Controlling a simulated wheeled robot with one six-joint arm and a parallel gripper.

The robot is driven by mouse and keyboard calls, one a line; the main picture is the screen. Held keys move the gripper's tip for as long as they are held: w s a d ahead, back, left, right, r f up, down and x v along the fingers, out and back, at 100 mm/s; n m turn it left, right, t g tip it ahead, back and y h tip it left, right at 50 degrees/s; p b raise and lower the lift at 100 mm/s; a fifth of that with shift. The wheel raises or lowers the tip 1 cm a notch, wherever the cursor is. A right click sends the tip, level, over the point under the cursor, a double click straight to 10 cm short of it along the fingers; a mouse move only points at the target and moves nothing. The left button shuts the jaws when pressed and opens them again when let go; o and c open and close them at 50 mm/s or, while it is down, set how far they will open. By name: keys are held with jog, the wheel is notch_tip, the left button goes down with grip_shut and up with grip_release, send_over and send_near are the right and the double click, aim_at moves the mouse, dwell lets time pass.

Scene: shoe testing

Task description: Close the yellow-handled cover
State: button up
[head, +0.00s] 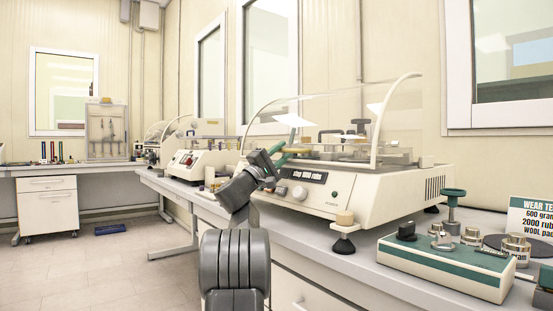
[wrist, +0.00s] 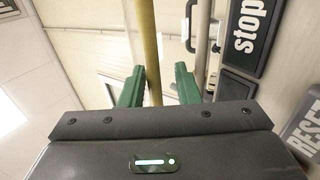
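The beige test machine (head: 345,195) with the "stop 1000 rubs" display stands on the bench in the head view. Its clear cover (head: 345,112) has a pale curved rim and arches over the mechanism. How far it is raised is hard to tell. My gripper (head: 281,156) is at the cover's front left, above the display. In the wrist view a long yellow bar (wrist: 150,45), seemingly the cover's handle, runs between the green fingertips of my gripper (wrist: 160,75). The fingers are apart, with a gap visible beside the bar. The handle is not clear in the head view.
The "stop" (wrist: 247,30) and "RESET" (wrist: 307,128) labels lie close on the right in the wrist view. A green-and-white block with metal weights (head: 445,262) stands right of the machine. Another cream machine (head: 196,163) stands further left.

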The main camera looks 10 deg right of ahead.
jog(key=p+v, duration=0.1)
jog(key=v, duration=1.3)
jog(key=shift+d+r, duration=0.1)
jog(key=b+x, duration=0.1)
jog(key=x, duration=1.3)
